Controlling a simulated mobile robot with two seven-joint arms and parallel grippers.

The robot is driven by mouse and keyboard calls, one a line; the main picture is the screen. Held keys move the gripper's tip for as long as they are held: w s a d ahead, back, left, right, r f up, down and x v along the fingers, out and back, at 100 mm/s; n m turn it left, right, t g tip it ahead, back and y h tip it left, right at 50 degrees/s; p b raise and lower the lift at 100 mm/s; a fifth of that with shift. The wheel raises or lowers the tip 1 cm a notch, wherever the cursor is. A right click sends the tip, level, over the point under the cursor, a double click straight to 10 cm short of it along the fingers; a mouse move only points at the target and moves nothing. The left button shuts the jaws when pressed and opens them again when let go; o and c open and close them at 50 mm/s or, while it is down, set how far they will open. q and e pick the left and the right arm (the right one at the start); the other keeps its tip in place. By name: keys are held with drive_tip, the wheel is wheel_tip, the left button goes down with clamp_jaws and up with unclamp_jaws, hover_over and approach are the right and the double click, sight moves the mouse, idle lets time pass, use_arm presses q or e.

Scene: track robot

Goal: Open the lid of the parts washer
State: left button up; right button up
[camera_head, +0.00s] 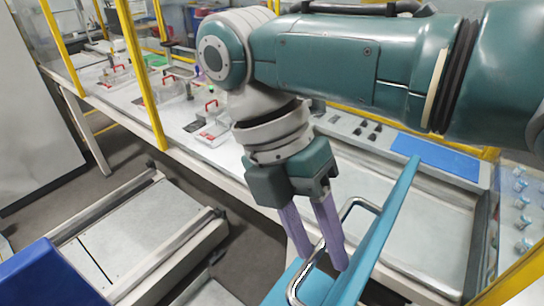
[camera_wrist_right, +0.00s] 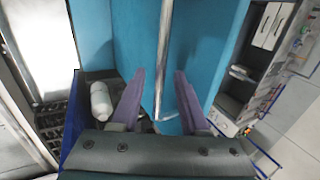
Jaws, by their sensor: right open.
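The teal lid of the parts washer (camera_head: 384,232) shows at the lower right of the head view, mostly edge-on. How far it stands open, I cannot tell. Its bent metal handle (camera_head: 360,203) rises from the lid's near face. My right gripper (camera_head: 320,256) points down at the handle, with its two purple fingers apart. In the right wrist view the lid (camera_wrist_right: 215,40) fills the middle, and the handle bar (camera_wrist_right: 164,50) runs lengthwise between the open fingers (camera_wrist_right: 160,103). Contact with the bar is not clear. My left gripper is out of view.
A long pale workbench (camera_head: 180,110) with red-handled fixtures and yellow posts (camera_head: 140,75) runs behind my arm. A low grey platform (camera_head: 140,240) stands at the lower left. A white bottle (camera_wrist_right: 101,100) lies left of the fingers in the wrist view.

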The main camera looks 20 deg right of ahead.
drive_tip(key=shift+w+a+r, duration=0.1)
drive_tip(key=shift+w+r, duration=0.05)
drive_tip(key=shift+r, duration=0.05)
drive_tip(key=v, duration=0.9)
drive_tip(key=shift+r+p, duration=0.25)
drive_tip(key=shift+p, duration=0.05)
